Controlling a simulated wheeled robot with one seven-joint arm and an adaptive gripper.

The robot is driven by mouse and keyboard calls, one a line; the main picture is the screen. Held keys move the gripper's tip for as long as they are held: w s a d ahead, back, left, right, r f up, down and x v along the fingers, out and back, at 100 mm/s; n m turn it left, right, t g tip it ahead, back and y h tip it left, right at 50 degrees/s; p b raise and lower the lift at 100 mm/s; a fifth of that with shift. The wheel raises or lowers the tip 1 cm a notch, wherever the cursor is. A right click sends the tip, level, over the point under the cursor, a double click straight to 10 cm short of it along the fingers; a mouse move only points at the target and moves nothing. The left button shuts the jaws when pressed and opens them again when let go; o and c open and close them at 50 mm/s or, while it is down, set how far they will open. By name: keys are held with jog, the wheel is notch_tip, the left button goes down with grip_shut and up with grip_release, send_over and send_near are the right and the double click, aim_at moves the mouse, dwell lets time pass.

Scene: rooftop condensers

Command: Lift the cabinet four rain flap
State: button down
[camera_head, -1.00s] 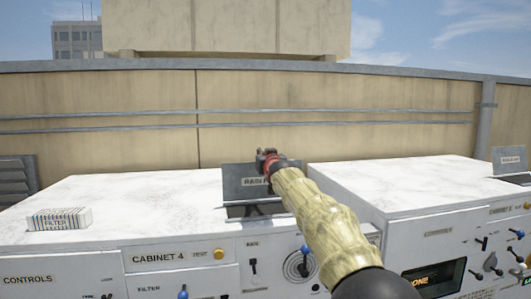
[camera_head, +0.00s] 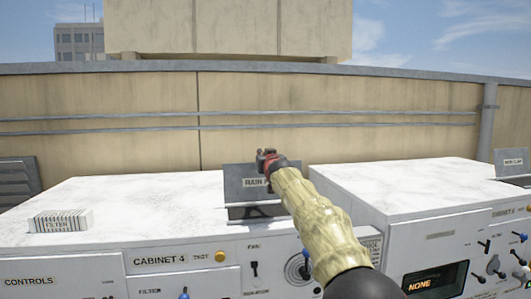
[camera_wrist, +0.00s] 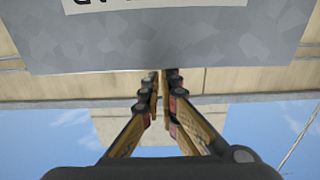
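The cabinet four rain flap (camera_head: 236,180) is a grey plate with a white "RAIN" label. It stands roughly upright at the back of the white cabinet 4 top (camera_head: 150,205), with a dark opening (camera_head: 257,212) below it. In the wrist view the flap (camera_wrist: 110,45) fills the upper part, its label upside down. My gripper (camera_head: 267,154) is at the flap's upper right edge. In the wrist view its fingers (camera_wrist: 161,76) come together at the tips, by the flap's edge, with nothing visible held. Contact with the flap cannot be told. My forearm hides the flap's right part.
A filter box (camera_head: 60,221) lies on the cabinet top at left. Knobs and switches line the cabinet 4 front (camera_head: 205,273). A neighbouring cabinet (camera_head: 410,185) stands close at right, with another rain flap (camera_head: 510,162). A tan wall (camera_head: 100,155) with pipes is behind.

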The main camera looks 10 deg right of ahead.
jog(key=shift+w+d+f, duration=0.1)
jog(key=shift+w+f, duration=0.1)
jog(key=shift+w, duration=0.2)
jog(key=shift+r, duration=0.2)
jog(key=shift+w, duration=0.2)
jog(key=shift+w+r, duration=0.3)
jog(key=shift+w, duration=0.6)
jog(key=shift+w, duration=0.1)
jog(key=shift+w+r, duration=0.2)
jog(key=shift+w, duration=0.75)
jog(key=shift+r, duration=0.1)
